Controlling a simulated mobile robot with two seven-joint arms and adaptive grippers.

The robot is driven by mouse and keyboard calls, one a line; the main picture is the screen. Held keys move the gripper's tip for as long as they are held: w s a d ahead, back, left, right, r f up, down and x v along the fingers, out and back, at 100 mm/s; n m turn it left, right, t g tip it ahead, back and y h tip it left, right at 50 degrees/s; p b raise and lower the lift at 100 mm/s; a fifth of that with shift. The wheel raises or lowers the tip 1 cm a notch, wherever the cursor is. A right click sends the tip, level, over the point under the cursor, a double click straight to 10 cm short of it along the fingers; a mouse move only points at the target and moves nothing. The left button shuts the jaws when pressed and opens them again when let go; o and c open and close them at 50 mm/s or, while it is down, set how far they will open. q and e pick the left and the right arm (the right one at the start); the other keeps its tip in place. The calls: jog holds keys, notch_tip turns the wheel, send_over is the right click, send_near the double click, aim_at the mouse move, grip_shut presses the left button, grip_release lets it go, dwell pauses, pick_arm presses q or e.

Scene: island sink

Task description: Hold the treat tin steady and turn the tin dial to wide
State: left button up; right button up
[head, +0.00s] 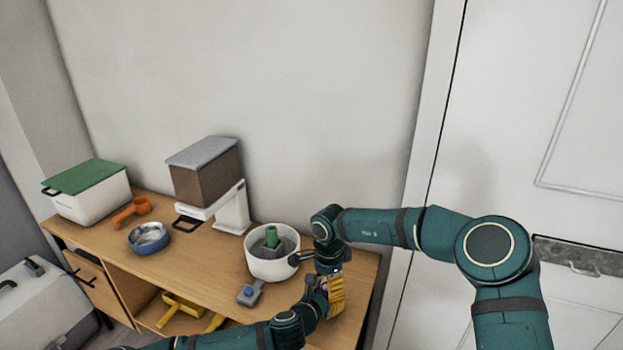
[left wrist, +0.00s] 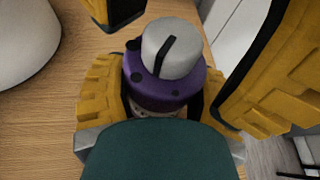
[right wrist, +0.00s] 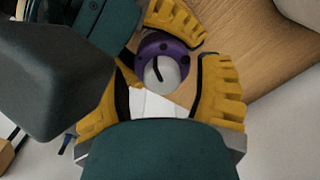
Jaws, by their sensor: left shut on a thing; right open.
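The treat tin shows in the left wrist view as a purple collar (left wrist: 165,92) topped by a pale grey dial (left wrist: 171,48) with a black pointer stripe. The stripe is slanted; I see no readable wide mark. My left gripper (left wrist: 163,105) is shut around the tin below the dial, hiding most of its body. In the right wrist view the dial (right wrist: 162,73) and purple collar (right wrist: 160,44) lie between the spread yellow fingers of my right gripper (right wrist: 163,72), which is open above the tin with gaps beside the dial. In the head view the arms mostly hide the tin.
Left of the grippers on the wooden counter (head: 200,262) are a white pot (head: 270,268) and a small blue-grey object (head: 249,295). Farther left are a blue bowl (head: 149,240), orange scoop (head: 130,212), brown-hopper dispenser (head: 208,178) and green-lidded bin (head: 92,200).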

jog(key=shift+n, duration=1.1)
notch_tip(320, 180, up, 12)
notch_tip(320, 180, down, 4)
jog(key=m, duration=0.4)
jog(key=shift+w+r, duration=0.1)
jog(key=shift+r, duration=0.05)
notch_tip(320, 180, down, 8)
jog(key=shift+f, duration=0.25)
jog(key=shift+r+n, duration=0.1)
jog(key=shift+n, duration=0.9)
jog(key=shift+r+n, duration=0.3)
jog(key=shift+r, duration=0.05)
notch_tip(320, 180, up, 12)
jog(key=f, duration=0.1)
jog(key=w+r+m+t+y, duration=0.1)
jog(key=w+r+m+t, duration=0.25)
jog(key=w+t, duration=0.75)
jog(key=w+a+r+n+y, duration=0.2)
jog(key=w+a+r+y, duration=0.4)
jog(key=w+r, duration=0.1)
jog(key=shift+w+t, duration=0.25)
jog(key=shift+t, duration=0.15)
